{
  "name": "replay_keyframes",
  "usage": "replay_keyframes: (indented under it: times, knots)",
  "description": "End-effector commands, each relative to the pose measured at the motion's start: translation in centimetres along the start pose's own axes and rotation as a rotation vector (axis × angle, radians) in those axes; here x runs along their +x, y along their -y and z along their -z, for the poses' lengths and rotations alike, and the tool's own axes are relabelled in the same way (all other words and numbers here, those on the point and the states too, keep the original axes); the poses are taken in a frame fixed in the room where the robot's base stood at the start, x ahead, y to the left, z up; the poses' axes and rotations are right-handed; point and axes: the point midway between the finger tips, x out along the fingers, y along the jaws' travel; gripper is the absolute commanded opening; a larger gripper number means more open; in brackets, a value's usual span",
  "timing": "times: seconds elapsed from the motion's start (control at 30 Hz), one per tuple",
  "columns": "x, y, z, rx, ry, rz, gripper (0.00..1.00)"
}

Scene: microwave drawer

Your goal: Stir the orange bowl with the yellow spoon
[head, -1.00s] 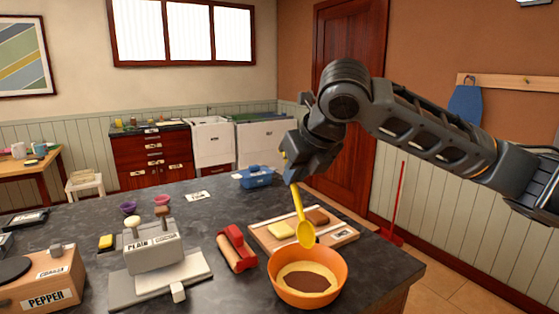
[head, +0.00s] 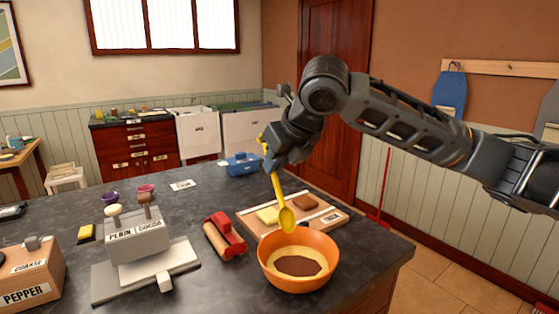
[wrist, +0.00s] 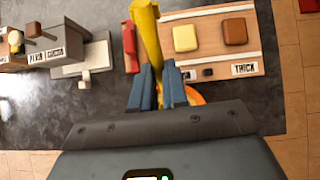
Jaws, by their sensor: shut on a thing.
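An orange bowl (head: 298,281) with a pale and dark brown filling stands on the dark counter near its right front edge. My gripper (head: 273,163) is shut on the yellow spoon (head: 280,195), high behind and above the bowl. The spoon hangs steeply, its scoop end down, near the bowl's far rim; it looks outside the filling. In the wrist view the spoon (wrist: 147,40) stands out beyond the fingers of my gripper (wrist: 157,88). Only a slice of the orange bowl (wrist: 195,95) shows there, mostly hidden by my gripper.
A wooden board (head: 335,220) with a yellow and a brown block lies just behind the bowl. A red roller-like tool (head: 226,236) lies to its left. A grey dispenser labelled plain and cocoa (head: 137,242) stands farther left. A blue container (head: 241,164) is at the back.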

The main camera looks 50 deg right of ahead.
Motion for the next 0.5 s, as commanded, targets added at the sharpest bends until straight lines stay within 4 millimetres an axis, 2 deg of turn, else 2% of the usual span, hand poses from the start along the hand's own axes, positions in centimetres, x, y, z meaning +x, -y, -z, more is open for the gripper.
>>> replay_keyframes:
  times: [0.23,0.5]
  knots:
    - [2.0,0.0,0.1,0.001,-0.001,0.0,0.0]
    - [2.8,0.0,2.0,0.001,0.0,0.0,0.0]
